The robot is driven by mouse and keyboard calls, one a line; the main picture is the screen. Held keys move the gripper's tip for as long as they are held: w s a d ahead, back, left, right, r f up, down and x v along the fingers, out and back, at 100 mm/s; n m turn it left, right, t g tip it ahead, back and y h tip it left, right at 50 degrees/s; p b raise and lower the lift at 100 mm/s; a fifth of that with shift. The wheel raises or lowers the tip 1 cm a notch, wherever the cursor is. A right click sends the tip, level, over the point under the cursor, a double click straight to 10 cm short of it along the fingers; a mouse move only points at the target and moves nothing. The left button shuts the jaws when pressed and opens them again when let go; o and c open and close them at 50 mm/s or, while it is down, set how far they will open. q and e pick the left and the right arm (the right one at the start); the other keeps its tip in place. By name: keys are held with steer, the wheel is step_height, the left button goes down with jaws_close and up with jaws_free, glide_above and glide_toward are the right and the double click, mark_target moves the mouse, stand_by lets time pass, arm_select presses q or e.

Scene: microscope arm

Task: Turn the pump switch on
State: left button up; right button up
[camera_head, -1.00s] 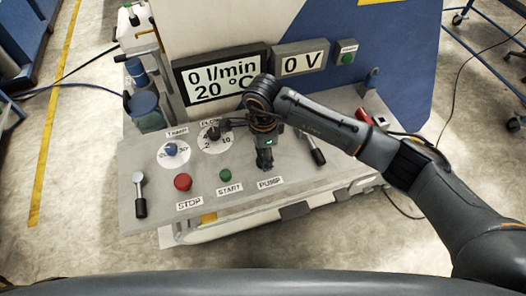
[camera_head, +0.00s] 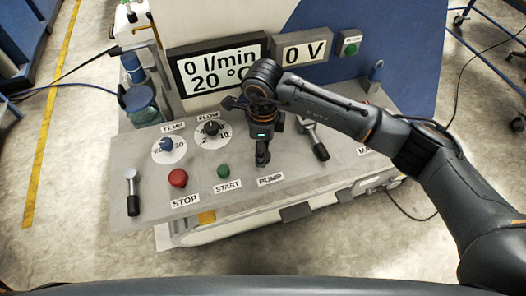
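The "PUMP" label (camera_head: 270,180) is on the front of the grey control panel (camera_head: 330,172). My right gripper (camera_head: 262,158) is just behind this label, over the panel, with its dark end pointing down toward it. The pump switch itself cannot be told apart from the dark gripper parts and seems hidden by them. Whether the fingers are open, or touch anything, cannot be made out. The display (camera_head: 218,68) reads 0 l/min and 20 °C. My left gripper is not in view.
A green START button (camera_head: 223,171) and a red STOP button (camera_head: 178,178) are left of the gripper. The flow knob (camera_head: 211,129) is close behind-left. Levers stand at the panel's left (camera_head: 132,192) and right of the gripper (camera_head: 313,138). A second display (camera_head: 302,49) reads 0 V.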

steer(key=m+b, duration=0.3)
steer(key=shift+f+m, duration=0.25)
steer(key=shift+m, duration=0.15)
steer(key=m+b, duration=0.3)
steer(key=shift+m, duration=0.3)
steer(key=shift+r+m+b, duration=0.1)
steer(key=shift+m+b, duration=0.7)
steer(key=shift+m, duration=0.4)
steer(key=shift+r+m+b, duration=0.1)
steer(key=shift+m+b, duration=0.75)
steer(key=shift+m, duration=0.65)
steer(key=o, duration=1.2)
steer(key=shift+c, duration=0.2)
steer(key=shift+r, duration=0.1)
